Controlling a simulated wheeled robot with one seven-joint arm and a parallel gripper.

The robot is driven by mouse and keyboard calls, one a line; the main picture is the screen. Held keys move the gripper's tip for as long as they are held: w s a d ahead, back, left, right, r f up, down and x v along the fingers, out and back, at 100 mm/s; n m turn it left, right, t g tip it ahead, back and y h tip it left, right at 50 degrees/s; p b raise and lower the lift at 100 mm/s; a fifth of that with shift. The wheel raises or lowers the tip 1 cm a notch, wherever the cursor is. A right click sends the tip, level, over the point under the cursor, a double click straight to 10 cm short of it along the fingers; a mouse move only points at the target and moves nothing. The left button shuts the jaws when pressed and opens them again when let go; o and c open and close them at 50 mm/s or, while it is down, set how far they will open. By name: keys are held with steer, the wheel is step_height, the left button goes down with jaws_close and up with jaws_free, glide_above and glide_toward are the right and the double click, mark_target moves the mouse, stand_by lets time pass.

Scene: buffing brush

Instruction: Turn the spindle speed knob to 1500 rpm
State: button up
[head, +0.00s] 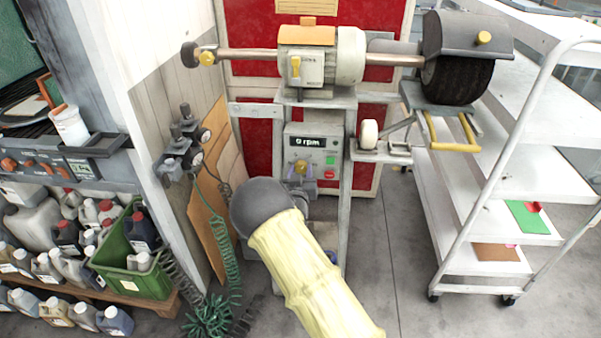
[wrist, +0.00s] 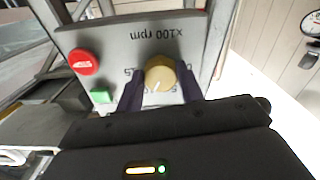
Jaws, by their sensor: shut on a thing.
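The spindle speed knob (wrist: 160,74) is a round yellow knob on a grey control panel (wrist: 120,38) marked "x100 rpm", which appears upside down in the wrist view. A white pointer line shows on the knob's face; the number it points at cannot be read. My gripper (wrist: 160,88) has its two dark fingers on either side of the knob, shut on it. In the head view the knob (head: 301,167) shows below a display (head: 308,142) reading "0 rpm". My arm covers the area below the panel.
A green button (wrist: 101,97) and red button (wrist: 83,62) sit beside the knob. The buffing machine's motor (head: 335,58) and dark brush (head: 458,80) are above. A white shelf trolley (head: 470,200) stands at right. A green crate (head: 133,282) with bottles is at lower left.

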steer(key=shift+m+b, duration=0.4)
steer(key=shift+b, duration=0.05)
steer(key=m+b, duration=0.2)
steer(key=shift+f+b, duration=0.2)
steer(key=shift+b, duration=0.2)
steer(key=m+b, duration=0.7)
steer(key=b, duration=0.1)
steer(key=shift+r+m+b, duration=0.15)
steer(key=shift+m+b, duration=1.05)
steer(key=o, duration=1)
steer(key=shift+r, duration=0.1)
steer(key=shift+s, duration=0.15)
steer(key=s, duration=1.7)
steer(key=shift+a, duration=0.35)
